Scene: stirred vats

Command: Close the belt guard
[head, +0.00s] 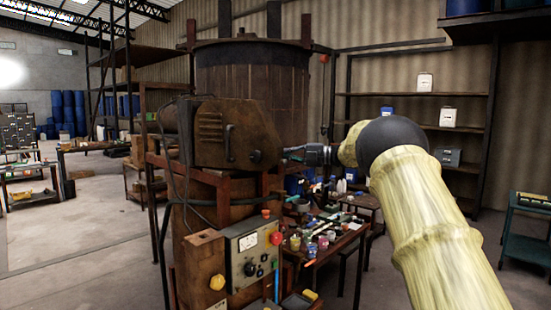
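The belt guard (212,132) is a rusty brown metal housing with louvre slots, mounted in front of the large dark vat (252,85). A dark upright handle (229,142) is on its face, and a round dark knob or latch (256,156) is near its lower right corner. I cannot tell whether the guard is fully closed. My gripper (287,153) points left, close to the guard's right end. Its fingers are small and dark here, so I cannot tell whether they are open or touching the guard. My pale arm reaches in from the lower right.
A control box (254,252) with a red button and dials stands below the guard. A cluttered table (325,247) with jars and tools is below my gripper. Shelves (415,125) line the back wall. Open floor (75,250) lies to the left.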

